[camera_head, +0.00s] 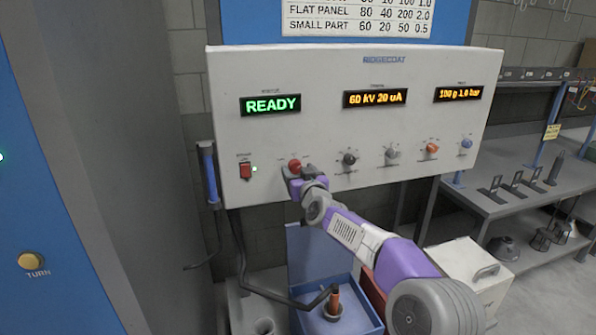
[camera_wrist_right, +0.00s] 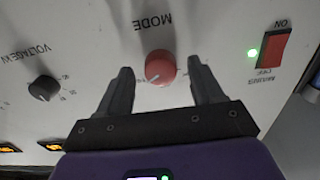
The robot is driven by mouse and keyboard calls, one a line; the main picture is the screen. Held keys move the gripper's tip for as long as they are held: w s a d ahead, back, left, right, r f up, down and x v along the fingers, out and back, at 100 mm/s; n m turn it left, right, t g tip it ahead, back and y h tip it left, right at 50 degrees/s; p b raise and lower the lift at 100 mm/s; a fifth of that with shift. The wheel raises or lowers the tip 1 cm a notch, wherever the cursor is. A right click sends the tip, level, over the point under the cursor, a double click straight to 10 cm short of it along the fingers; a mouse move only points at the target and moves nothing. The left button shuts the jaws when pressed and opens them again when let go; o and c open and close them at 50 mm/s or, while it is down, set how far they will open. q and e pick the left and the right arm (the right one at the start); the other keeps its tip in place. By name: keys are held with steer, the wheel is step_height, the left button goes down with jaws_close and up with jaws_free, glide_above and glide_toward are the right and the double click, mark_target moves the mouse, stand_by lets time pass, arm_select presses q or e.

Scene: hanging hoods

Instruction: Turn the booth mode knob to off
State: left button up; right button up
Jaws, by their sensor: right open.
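The booth mode knob (camera_head: 294,166) is a red round knob at the lower left of the white control panel (camera_head: 330,130). In the right wrist view the red knob (camera_wrist_right: 160,67) sits under the upside-down word MODE, with a light pointer mark toward the lower left. My right gripper (camera_head: 297,180) is at the panel, just below the knob. In the wrist view its two dark fingers (camera_wrist_right: 161,80) are open, one on each side of the knob, with gaps showing; I cannot tell the depth between them. My left gripper is not in view.
A red power switch (camera_head: 245,171) with a lit green light is left of the knob. A black voltage knob (camera_head: 349,159) and several other knobs lie to the right. The display (camera_head: 270,105) reads READY. A blue bin (camera_head: 362,318) stands below.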

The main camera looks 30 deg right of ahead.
steer(key=shift+w, duration=0.3)
steer(key=c, duration=1)
steer(key=shift+c, duration=0.3)
